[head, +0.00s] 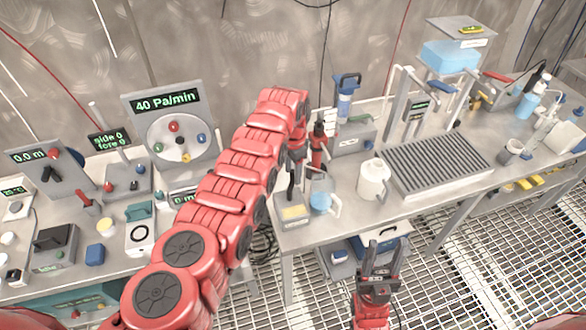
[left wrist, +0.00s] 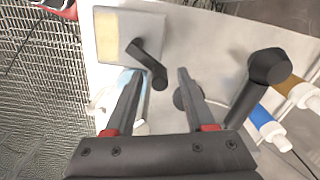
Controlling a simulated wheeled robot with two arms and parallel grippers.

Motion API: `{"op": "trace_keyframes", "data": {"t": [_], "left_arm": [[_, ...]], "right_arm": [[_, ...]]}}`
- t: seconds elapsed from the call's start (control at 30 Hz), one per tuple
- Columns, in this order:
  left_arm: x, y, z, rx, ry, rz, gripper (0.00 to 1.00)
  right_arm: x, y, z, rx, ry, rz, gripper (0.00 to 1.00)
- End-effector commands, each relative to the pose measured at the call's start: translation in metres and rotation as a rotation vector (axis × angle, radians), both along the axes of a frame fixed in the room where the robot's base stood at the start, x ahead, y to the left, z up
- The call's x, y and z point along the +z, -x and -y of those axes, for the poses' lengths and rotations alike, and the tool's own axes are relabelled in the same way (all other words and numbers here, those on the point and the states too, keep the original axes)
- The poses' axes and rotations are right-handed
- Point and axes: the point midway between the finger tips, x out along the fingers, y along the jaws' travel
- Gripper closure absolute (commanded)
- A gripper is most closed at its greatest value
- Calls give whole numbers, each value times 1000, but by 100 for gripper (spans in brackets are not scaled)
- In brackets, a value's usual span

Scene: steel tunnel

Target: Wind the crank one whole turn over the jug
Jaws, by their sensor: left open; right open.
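A black crank (left wrist: 148,62) is on a grey box with a pale yellow panel (left wrist: 118,38) in the left wrist view; the box also shows in the head view (head: 293,212). My left gripper (left wrist: 160,88) is open, its fingertips on either side of the crank's handle end; I cannot tell if they touch it. In the head view my left arm partly hides this spot. A clear jug with blue in it (head: 321,201) stands beside the box, partly behind the left finger in the wrist view. My right gripper (head: 380,262) is open and empty in front of the bench.
A white jug (head: 373,180) and a ribbed drain rack (head: 437,163) stand to the right on the bench. A thick black handle (left wrist: 262,78) rises close to my left gripper's right finger. Instrument panels (head: 175,130) fill the left bench.

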Motion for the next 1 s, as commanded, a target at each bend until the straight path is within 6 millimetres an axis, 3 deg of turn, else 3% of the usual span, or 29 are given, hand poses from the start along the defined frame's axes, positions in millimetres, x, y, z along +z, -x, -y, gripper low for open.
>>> {"op": "trace_keyframes", "data": {"t": [0.33,0.63,0.87,1.0], "left_arm": [[-3,0,0,-1,0,0,47],[-3,0,0,0,0,0,100],[-3,0,0,-4,0,0,100],[-8,1,4,-98,1,2,100]], "right_arm": [[1,0,0,0,0,0,53],[1,0,0,0,0,0,53],[0,0,0,0,0,0,53],[-16,0,0,0,0,0,53]]}}
